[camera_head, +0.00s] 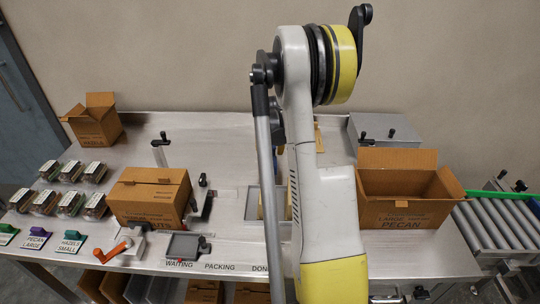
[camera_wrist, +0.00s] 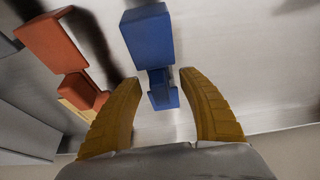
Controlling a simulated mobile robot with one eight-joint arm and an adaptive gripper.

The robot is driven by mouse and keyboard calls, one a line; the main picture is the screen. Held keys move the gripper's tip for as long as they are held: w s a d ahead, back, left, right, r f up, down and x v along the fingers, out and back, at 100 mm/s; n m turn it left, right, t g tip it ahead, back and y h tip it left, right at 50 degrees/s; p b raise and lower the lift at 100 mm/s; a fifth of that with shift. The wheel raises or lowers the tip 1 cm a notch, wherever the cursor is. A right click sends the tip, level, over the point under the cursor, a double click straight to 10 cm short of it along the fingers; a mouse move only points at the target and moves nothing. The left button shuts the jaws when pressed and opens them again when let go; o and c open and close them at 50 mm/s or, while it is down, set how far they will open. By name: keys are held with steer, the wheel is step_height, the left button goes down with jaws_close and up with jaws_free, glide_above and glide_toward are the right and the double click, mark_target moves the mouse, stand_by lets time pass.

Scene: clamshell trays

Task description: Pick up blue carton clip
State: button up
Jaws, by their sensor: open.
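In the wrist view, a blue carton clip (camera_wrist: 148,38) rises ahead of my gripper. Its narrower lower part (camera_wrist: 162,92) shows between the fingertips, and its taller block reaches up to the picture's top. My gripper (camera_wrist: 158,80) has yellow ribbed fingers spread apart, one on each side of the clip's lower part, with a visible gap to both. In the head view, my arm covers the middle of the table, and the gripper and the blue clip are hidden.
A red clip (camera_wrist: 55,45) stands just left of the left finger. In the head view, an open carton (camera_head: 410,210) sits right of my arm, beside a roller conveyor (camera_head: 495,228). A closed carton (camera_head: 150,205) and several clamshell trays (camera_head: 72,170) are on the left.

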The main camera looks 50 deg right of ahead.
jaws_close()
steer(key=shift+r, duration=0.1)
